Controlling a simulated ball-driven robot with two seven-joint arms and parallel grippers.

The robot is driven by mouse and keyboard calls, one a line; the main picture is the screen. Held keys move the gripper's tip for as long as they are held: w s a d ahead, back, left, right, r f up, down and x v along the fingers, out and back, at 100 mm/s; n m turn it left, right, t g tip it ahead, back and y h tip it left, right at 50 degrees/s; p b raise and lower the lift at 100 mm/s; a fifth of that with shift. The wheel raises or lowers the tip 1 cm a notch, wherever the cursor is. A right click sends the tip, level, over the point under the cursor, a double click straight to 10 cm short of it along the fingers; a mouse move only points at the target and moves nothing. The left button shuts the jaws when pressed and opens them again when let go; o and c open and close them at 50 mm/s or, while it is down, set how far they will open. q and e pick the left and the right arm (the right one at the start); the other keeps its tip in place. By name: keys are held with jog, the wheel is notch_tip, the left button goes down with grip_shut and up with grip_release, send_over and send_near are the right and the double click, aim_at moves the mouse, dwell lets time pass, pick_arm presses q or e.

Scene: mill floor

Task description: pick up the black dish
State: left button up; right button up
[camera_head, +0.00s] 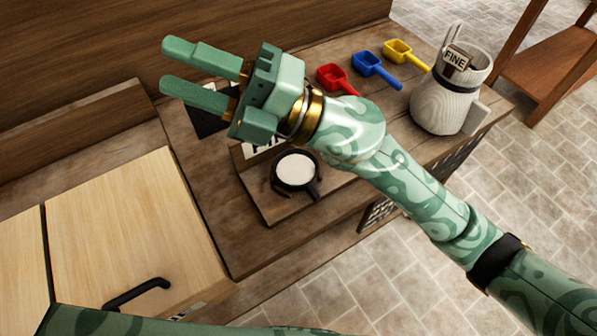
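A round black dish (290,190) with a short dark handle sits at the middle of the wooden bench, filled with something white (295,168). It rests on a small wooden stand (270,212) near the bench's front edge. My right gripper (176,68) reaches across the view above the bench, up and left of the dish. Its two green fingers are apart and point left, with nothing between them. My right forearm passes close by the dish's right side in the picture. My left gripper is not in view; only a green strip of mine shows at the bottom.
Red (334,78), blue (367,61) and yellow (399,50) scoops lie at the back. A pale jug marked FINE (441,104) stands at the right. A dark square (209,124) lies partly under my gripper. A light wooden cabinet (115,225) with a black handle is at left.

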jog(key=s+a+f+n+g+h, duration=0.3)
jog(key=s+f+n+g+h, duration=0.15)
jog(key=n+g+h, duration=0.2)
jog(key=t+h+b, duration=0.3)
jog(key=t+h, duration=0.4)
jog(key=h, duration=1)
send_over(314, 190)
jog(key=shift+m, duration=0.25)
jog(key=f, duration=2.1)
jog(key=shift+s+a+f, duration=0.1)
jog(key=shift+s+a, duration=0.05)
jog(key=shift+a, duration=0.1)
jog(key=f+b, duration=0.2)
jog(key=f, duration=0.4)
jog(key=shift+d, duration=0.2)
grip_shut()
